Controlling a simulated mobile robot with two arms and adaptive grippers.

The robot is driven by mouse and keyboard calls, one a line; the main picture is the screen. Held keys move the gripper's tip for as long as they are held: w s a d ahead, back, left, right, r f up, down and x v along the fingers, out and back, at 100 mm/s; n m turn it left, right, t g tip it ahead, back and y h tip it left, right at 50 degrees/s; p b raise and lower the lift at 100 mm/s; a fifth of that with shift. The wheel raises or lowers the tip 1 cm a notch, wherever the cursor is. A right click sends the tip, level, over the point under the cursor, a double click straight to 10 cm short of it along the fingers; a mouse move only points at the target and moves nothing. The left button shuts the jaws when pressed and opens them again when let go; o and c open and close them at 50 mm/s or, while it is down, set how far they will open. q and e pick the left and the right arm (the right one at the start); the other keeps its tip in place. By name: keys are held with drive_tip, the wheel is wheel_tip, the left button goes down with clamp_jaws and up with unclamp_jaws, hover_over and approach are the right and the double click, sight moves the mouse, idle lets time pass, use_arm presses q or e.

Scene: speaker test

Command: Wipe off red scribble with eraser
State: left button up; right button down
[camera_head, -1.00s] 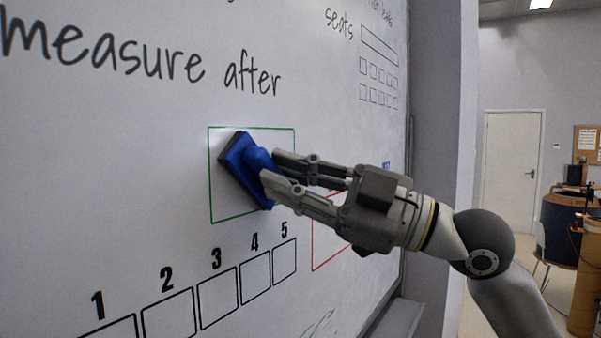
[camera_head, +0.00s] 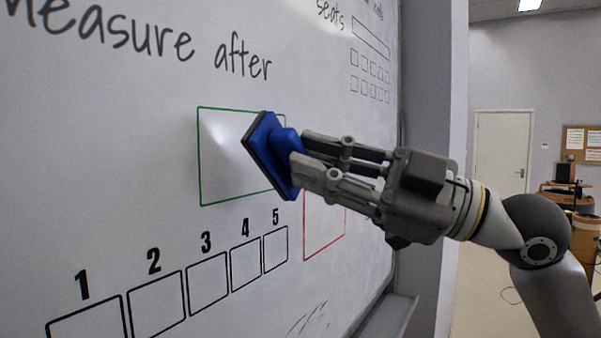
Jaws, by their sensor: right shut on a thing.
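My right gripper (camera_head: 299,158) is shut on a blue eraser (camera_head: 268,147) with a dark pad facing the whiteboard (camera_head: 110,185). The eraser is tilted and overlaps the right edge of a green outlined box (camera_head: 222,150). I cannot tell whether the pad touches the board. The visible inside of the green box is blank. A red outlined box (camera_head: 322,245) is below and right, partly hidden by the eraser and gripper. No red scribble is visible. My left gripper is not in view.
Numbered empty boxes (camera_head: 207,284) run along the lower board. Handwriting (camera_head: 150,40) and a seat grid (camera_head: 370,70) are above. A ledge (camera_head: 385,318) juts out at the lower right. A door (camera_head: 500,150) and a desk (camera_head: 570,190) are in the far background.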

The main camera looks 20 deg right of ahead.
drive_tip(key=shift+s+d, duration=0.1)
idle(0.3)
drive_tip(key=shift+s+d+b, duration=0.75)
drive_tip(key=shift+s+d, duration=0.25)
drive_tip(key=shift+s, duration=0.25)
drive_tip(key=shift+w+a, duration=0.1)
drive_tip(key=shift+w, duration=0.05)
